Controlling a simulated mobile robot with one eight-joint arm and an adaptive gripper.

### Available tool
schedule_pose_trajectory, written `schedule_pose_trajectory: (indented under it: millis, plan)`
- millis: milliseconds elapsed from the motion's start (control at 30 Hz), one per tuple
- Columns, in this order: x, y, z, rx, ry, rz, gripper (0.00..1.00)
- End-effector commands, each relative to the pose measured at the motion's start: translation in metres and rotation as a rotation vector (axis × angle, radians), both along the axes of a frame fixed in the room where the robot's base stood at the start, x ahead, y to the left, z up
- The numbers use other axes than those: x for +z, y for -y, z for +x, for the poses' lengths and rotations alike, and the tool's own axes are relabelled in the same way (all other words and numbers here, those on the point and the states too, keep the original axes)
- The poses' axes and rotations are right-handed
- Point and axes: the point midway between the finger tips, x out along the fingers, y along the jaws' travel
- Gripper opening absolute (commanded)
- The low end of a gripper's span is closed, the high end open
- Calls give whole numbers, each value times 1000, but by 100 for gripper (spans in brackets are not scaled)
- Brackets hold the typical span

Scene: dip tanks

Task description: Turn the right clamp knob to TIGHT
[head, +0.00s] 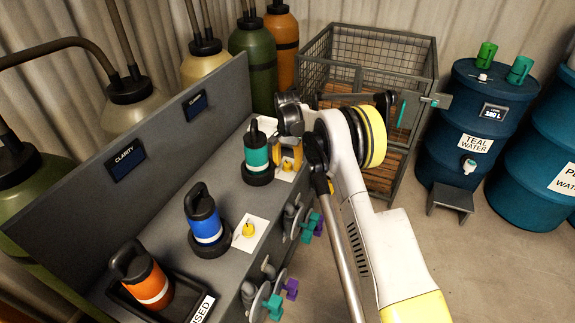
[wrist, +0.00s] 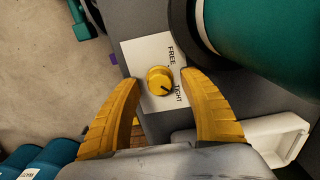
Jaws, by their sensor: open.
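The right clamp knob (wrist: 159,80) is yellow and round, on a white plate (wrist: 142,60) marked FREE and TIGHT. A dark mark on the knob points towards the lower right, on the TIGHT side. The knob also shows small in the head view (head: 287,167), beside the teal bottle (head: 257,152). My gripper (wrist: 160,78) is open, its two yellow fingers on either side of the knob with gaps between. Its height above the plate is hard to tell. In the head view my gripper (head: 287,156) is over the plate and partly hidden by my arm.
The teal bottle (wrist: 270,40) stands close to the knob plate. A blue bottle (head: 205,220) with another yellow knob (head: 249,230) and an orange bottle (head: 146,280) stand along the grey bench. A wire crate (head: 385,50) and blue barrels (head: 455,125) are behind my arm.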

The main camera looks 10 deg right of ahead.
Motion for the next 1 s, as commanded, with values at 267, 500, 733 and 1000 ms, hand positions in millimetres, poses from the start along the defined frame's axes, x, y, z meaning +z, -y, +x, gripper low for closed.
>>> schedule_pose_trajectory:
  millis: [267, 500, 733, 1000]
  plan:
    - [54, 0, 0, 0, 0, 0, 52]
    - [100, 0, 0, 0, 0, 0, 52]
    - [116, 0, 0, 0, 0, 0, 52]
    - [117, 0, 0, 0, 1, -1, 52]
